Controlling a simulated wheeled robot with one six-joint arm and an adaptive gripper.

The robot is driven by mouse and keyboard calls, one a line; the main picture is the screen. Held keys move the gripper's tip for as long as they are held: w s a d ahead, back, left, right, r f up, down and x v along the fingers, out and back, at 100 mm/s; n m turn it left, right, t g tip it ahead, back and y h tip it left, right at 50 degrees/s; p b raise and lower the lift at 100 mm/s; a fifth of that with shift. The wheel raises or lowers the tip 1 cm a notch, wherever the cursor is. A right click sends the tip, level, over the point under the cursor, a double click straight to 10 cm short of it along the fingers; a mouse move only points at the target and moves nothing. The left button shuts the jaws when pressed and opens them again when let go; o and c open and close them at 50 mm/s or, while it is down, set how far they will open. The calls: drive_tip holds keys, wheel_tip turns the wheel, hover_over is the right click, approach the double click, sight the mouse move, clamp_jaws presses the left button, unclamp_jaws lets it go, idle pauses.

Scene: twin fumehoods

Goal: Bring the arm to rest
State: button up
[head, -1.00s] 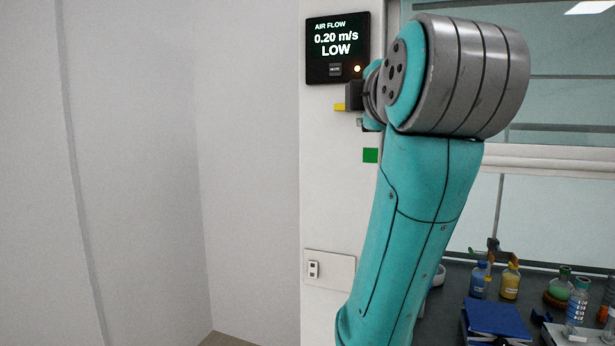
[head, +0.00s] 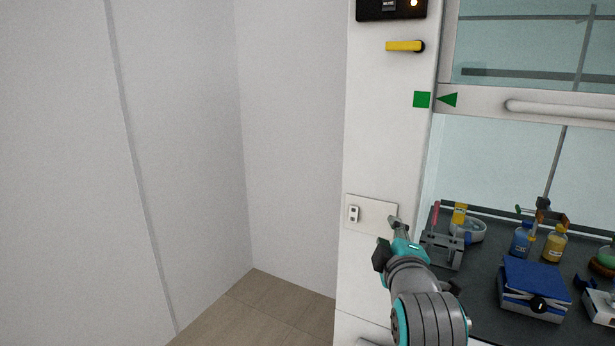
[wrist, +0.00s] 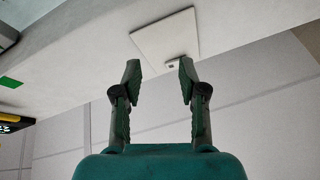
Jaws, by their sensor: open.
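My gripper (wrist: 159,76) is open and empty in the wrist view, with its two dark green fingers apart and bare wall beyond them. In the head view my gripper (head: 396,226) is small, at the end of my teal and grey arm, in front of the white fumehood post (head: 385,140). It is just below and right of the socket plate (head: 372,213). The plate also shows beyond the fingertips in the wrist view (wrist: 164,38). I cannot tell the exact gap between gripper and post.
The fumehood sash handle (head: 560,110) is at upper right, level with a green square (head: 422,99). A yellow lever (head: 403,46) sits above. On the dark worktop stand a blue box (head: 535,285), a blue bottle (head: 522,240) and a yellow bottle (head: 555,243). Floor at left is clear.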

drive_tip(key=s+d+f+m, duration=0.1)
drive_tip(key=s+f+m, duration=0.1)
drive_tip(key=s+f, duration=0.65)
drive_tip(key=s+f+m+g+y, duration=0.15)
drive_tip(key=s+f, duration=0.35)
drive_tip(key=f, duration=0.6)
drive_tip(key=s+d+f+m, duration=0.1)
drive_tip(key=s+f+m, duration=0.1)
drive_tip(key=s+f, duration=0.65)
drive_tip(key=s+f+m, duration=0.2)
drive_tip(key=s+m, duration=0.2)
drive_tip(key=s, duration=1)
drive_tip(key=s+f+m, duration=0.2)
drive_tip(key=s+m, duration=0.1)
drive_tip(key=s, duration=1.2)
drive_tip(key=shift+s+d+m+g, duration=0.2)
drive_tip(key=shift+d+m+g, duration=0.15)
drive_tip(key=shift+g, duration=0.1)
